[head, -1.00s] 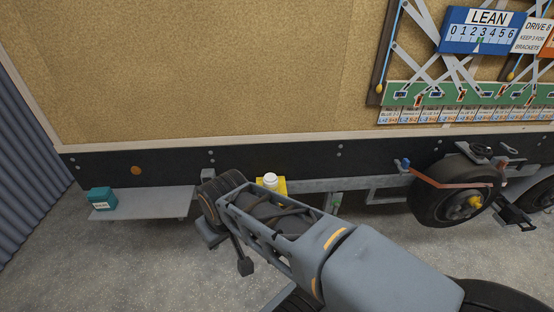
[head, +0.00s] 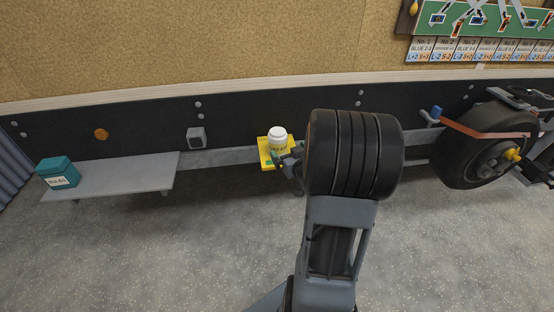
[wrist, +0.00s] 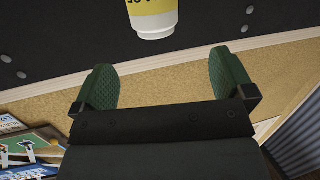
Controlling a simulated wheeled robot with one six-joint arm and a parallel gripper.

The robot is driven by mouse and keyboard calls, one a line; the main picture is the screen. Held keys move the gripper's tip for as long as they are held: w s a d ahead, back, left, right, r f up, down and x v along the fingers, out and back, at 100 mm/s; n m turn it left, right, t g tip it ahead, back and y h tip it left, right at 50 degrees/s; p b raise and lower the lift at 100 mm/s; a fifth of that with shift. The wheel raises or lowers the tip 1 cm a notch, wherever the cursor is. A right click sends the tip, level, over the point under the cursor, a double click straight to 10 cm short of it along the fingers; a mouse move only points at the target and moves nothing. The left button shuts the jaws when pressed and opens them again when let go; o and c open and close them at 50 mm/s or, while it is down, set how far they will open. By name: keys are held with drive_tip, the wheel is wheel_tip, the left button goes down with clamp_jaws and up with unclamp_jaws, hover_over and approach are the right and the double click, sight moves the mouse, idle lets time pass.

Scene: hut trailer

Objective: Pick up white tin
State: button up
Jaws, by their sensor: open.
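The white tin (head: 278,140) has a white lid and a yellow label, and stands upright on a small yellow shelf (head: 264,152) against the black lower wall. In the wrist view the tin (wrist: 153,18) shows at the top, cut off by the frame edge, ahead of the space between the fingers. My gripper (wrist: 165,82) is open and empty, with green pads on both fingers. In the head view my gripper (head: 291,162) is partly hidden by my arm and sits close to the tin's right side. I cannot tell there whether it touches the tin.
A grey shelf (head: 120,178) at the left holds a teal box (head: 58,172). A wheel (head: 480,145) with an orange strap is at the right. A grey rail (head: 225,157) runs along the wall. The grey floor (head: 180,250) in front is clear.

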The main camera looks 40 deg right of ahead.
sight(277, 138)
wheel_tip(277, 138, down, 4)
drive_tip(key=s+d+t+b, duration=0.1)
drive_tip(key=t+b, duration=0.1)
drive_tip(key=shift+y, duration=0.4)
drive_tip(key=w+d+b, duration=0.1)
drive_tip(key=w, duration=0.3)
drive_tip(key=w+b, duration=0.1)
drive_tip(key=w, duration=0.3)
drive_tip(key=w+d, duration=0.1)
drive_tip(key=w, duration=0.4)
drive_tip(key=shift+d+r+b, duration=0.25)
drive_tip(key=shift+d+b, duration=0.05)
drive_tip(key=shift+b, duration=0.1)
drive_tip(key=c, duration=1.2)
